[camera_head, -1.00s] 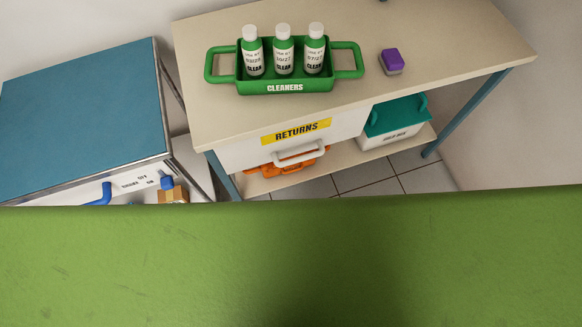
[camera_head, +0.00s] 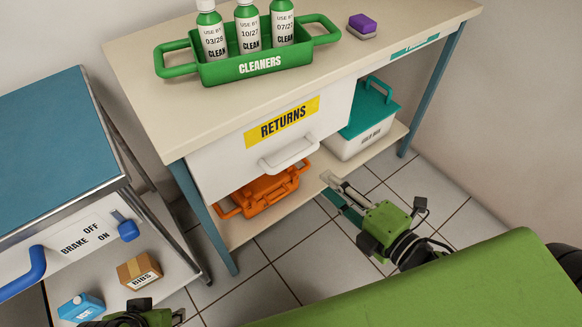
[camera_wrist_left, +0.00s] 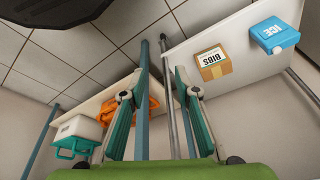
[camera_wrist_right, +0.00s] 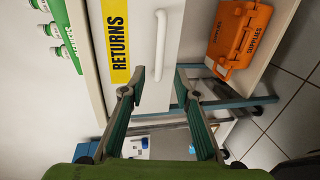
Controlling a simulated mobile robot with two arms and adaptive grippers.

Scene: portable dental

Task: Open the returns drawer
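The returns drawer (camera_head: 240,150) is a white front with a yellow RETURNS label, under the table top. It looks closed. Its white bar handle (camera_head: 290,152) is on the lower front. In the right wrist view the handle (camera_wrist_right: 160,47) stands beyond the fingertips, apart from them. My right gripper (camera_head: 338,190) is open and empty, to the right of and below the handle in the head view; its spread fingers also show in the right wrist view (camera_wrist_right: 163,85). My left gripper (camera_wrist_left: 163,75) is open and empty in the left wrist view; only part of its arm shows at the head view's bottom left.
A green CLEANERS caddy (camera_head: 255,65) with bottles and a purple-topped sponge (camera_head: 362,24) stand on the table. An orange case (camera_head: 262,190) and teal-lidded box (camera_head: 365,120) sit on the lower shelf. A blue-topped cart (camera_head: 40,135) stands left. Floor before the drawer is clear.

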